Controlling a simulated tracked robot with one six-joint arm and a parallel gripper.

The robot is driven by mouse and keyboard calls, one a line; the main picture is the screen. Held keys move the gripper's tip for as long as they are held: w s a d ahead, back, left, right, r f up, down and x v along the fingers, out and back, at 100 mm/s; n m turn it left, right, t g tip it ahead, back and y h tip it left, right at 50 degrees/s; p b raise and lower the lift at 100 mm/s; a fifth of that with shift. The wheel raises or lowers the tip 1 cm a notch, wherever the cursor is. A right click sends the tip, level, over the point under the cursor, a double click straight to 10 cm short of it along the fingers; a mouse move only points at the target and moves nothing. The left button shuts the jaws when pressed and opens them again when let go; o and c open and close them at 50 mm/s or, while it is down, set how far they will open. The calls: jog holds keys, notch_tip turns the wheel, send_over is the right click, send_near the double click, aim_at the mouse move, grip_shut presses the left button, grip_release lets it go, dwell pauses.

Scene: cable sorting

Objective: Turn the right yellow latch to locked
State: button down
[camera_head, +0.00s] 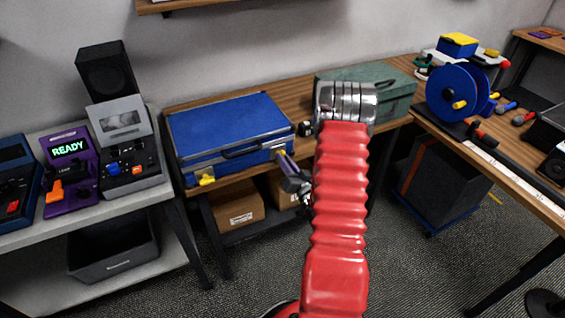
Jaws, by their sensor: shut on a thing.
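A closed blue case (225,122) with metal edges and a dark front handle (243,150) lies on the wooden bench. Its left yellow latch (206,180) shows at the front left corner. The right yellow latch (278,149) is at the front right, mostly hidden by my gripper (282,157). My gripper reaches in from the right with its fingertips against the front of the case, shut on the right latch. The latch's turn angle cannot be made out.
A green case (370,88) stands behind my red arm. A grey shelf (120,205) with purple and dark devices is at left. A blue cable reel (455,92) and tools lie on the right bench (500,165). Cardboard boxes (237,207) sit below the blue case.

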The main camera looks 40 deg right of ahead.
jog(key=m, duration=1.2)
jog(key=shift+f+m, duration=0.3)
dwell(0.3)
jog(key=c, duration=1.8)
grip_release()
jog(key=shift+d, duration=0.1)
jog(key=shift+o, duration=0.2)
jog(key=shift+s, duration=0.1)
